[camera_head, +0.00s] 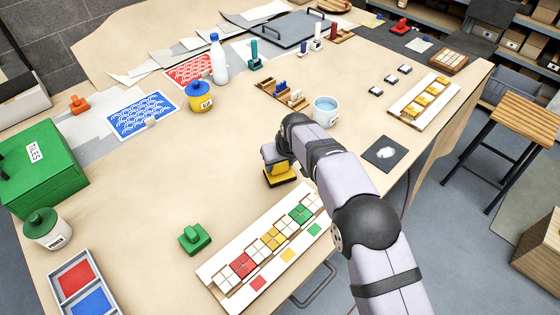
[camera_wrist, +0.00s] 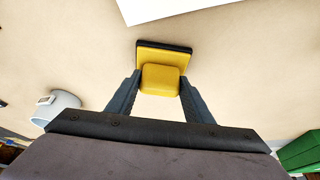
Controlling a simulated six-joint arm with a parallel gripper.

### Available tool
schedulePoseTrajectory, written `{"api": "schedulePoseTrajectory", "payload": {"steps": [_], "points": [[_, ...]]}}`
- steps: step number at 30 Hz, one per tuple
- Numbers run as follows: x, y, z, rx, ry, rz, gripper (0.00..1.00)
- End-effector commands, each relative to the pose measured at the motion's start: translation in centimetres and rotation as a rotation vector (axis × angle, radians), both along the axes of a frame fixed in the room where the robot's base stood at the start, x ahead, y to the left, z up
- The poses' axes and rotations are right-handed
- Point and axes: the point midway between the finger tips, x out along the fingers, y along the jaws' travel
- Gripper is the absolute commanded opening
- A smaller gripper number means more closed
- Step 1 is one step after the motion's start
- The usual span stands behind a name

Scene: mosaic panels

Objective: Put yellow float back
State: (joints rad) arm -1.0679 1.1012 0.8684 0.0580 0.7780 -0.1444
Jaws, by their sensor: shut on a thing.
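The yellow float (camera_head: 281,176), with a yellow handle and dark base, is at the middle of the table in the head view. My gripper (camera_head: 276,158) is above it, with its fingers on either side of the handle. In the wrist view the float (camera_wrist: 163,49) shows beyond my gripper (camera_wrist: 160,84), whose two dark fingers are shut on the yellow handle. The float is upright. I cannot tell whether its base touches the table. My arm hides part of the table to its right.
A long mosaic panel (camera_head: 205,272) lies in front, with a green float (camera_head: 195,237) beside it. A mug (camera_head: 325,111) stands behind my gripper, and a black square (camera_head: 384,154) lies to the right. Bare table lies left of the yellow float.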

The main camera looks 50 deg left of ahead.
Motion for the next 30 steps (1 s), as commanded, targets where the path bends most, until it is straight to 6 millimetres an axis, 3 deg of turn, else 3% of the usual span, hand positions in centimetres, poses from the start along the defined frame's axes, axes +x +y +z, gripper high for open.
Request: {"api": "schedulePoseTrajectory", "payload": {"steps": [13, 14, 15, 16, 30], "points": [[0.02, 0.05, -0.51, 0.003, -0.001, 0.000, 0.29], [0.01, 0.03, -0.45, 0.001, 0.000, 0.000, 0.54], [0.00, 0.03, -0.43, 0.001, 0.000, 0.000, 0.63], [0.00, 0.02, -0.44, 0.001, 0.000, 0.000, 0.65], [-0.02, -0.08, 0.29, 0.003, -0.001, 0.000, 0.65]]}}
